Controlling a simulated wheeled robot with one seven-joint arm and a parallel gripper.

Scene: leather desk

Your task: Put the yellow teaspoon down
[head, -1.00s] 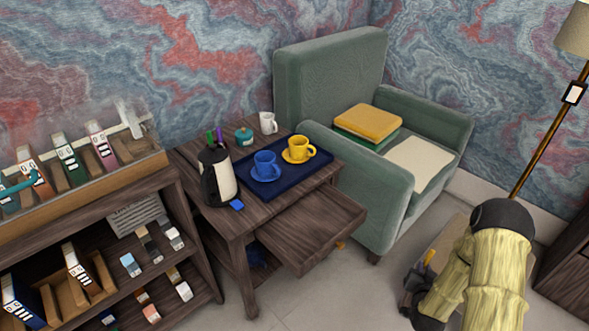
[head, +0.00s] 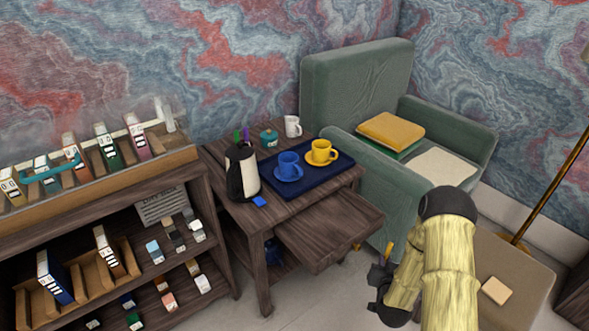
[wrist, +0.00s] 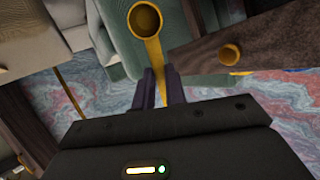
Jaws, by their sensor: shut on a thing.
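The yellow teaspoon (wrist: 146,20) is in my gripper. In the wrist view its round bowl is at the top and its handle runs down between the dark fingers. In the head view a small part of the teaspoon (head: 390,248) shows above my gripper (head: 380,271). My gripper (wrist: 160,82) is shut on it, in the air in front of the armchair and right of the desk.
The wooden desk has a pulled-out drawer (head: 335,232). On top are a blue tray (head: 312,186) with a blue cup (head: 288,164) and a yellow cup (head: 321,151), a kettle (head: 242,174), a teal pot (head: 268,138) and a white mug (head: 292,126). A green armchair (head: 381,198) stands right.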

